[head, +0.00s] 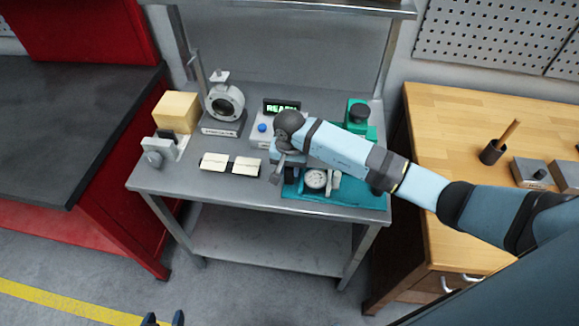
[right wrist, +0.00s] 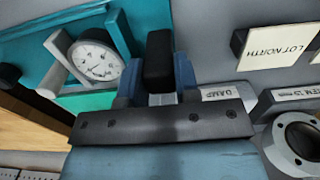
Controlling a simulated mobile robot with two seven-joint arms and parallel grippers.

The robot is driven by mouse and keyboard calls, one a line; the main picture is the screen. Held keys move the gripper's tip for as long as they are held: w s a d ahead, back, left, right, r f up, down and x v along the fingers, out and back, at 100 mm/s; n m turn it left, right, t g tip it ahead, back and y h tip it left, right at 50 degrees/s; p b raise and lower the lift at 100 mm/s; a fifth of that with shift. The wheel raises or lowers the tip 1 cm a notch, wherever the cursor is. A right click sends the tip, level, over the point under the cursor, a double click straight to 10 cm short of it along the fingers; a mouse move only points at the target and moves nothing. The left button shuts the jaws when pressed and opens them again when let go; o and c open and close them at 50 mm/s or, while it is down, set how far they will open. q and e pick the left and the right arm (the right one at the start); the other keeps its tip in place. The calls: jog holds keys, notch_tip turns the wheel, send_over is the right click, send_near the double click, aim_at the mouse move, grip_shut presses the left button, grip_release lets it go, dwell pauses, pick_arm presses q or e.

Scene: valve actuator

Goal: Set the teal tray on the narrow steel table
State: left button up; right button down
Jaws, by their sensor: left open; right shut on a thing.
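The teal tray (head: 348,195) lies flat at the front right of the narrow steel table (head: 215,186); I cannot tell whether it fully rests on the top. It carries a round white-faced gauge (head: 316,179) and other small parts, partly hidden by my right arm. My right gripper (head: 284,172) is at the tray's left end. In the right wrist view the tray (right wrist: 150,15) and gauge (right wrist: 97,61) also show, and my right gripper (right wrist: 160,75) is shut on a black handle-like piece, apparently the tray's. My left gripper (head: 164,321) is open and empty at the bottom edge.
A wooden bench (head: 450,130) is right, a red cabinet (head: 110,210) left.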

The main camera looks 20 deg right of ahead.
jog(key=shift+f, duration=0.1)
jog(key=c, duration=0.8)
grip_release()
